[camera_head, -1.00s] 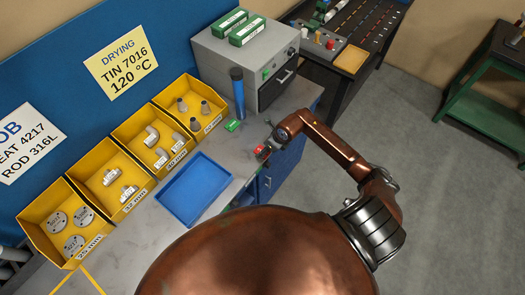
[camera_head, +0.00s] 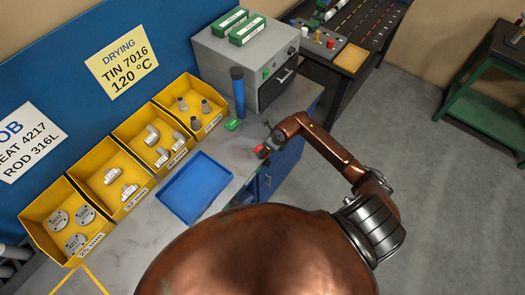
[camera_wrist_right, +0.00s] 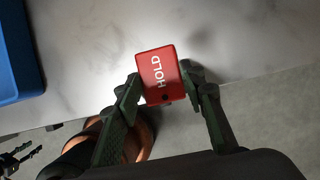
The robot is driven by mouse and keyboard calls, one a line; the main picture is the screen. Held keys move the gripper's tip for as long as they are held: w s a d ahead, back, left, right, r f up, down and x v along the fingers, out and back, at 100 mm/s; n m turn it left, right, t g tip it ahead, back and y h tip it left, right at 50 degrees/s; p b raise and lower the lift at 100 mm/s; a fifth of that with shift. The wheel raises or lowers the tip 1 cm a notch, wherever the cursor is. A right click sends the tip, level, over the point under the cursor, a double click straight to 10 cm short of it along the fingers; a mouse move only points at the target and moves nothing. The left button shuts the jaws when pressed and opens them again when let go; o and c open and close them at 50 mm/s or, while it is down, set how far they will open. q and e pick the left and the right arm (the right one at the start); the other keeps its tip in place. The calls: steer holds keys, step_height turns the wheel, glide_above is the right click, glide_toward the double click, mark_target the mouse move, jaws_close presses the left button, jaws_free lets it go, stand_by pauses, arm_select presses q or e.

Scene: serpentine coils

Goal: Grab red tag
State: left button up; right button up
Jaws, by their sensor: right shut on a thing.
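The red tag (camera_wrist_right: 160,72), marked HOLD, is between the fingertips of my right gripper (camera_wrist_right: 166,88) in the right wrist view. The gripper is shut on it. In the head view the red tag (camera_head: 262,151) is small, near the bench's front edge, with my right gripper (camera_head: 268,146) at it. I cannot tell whether the tag touches the bench top.
A blue tray (camera_head: 168,209) lies on the grey bench (camera_head: 222,147) left of the tag. A green tag (camera_head: 232,124) and a blue cylinder (camera_head: 237,90) are behind it. A grey oven (camera_head: 246,62) and yellow bins (camera_head: 58,248) line the back.

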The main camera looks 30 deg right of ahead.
steer(key=shift+c, duration=1)
steer(key=shift+r, duration=0.1)
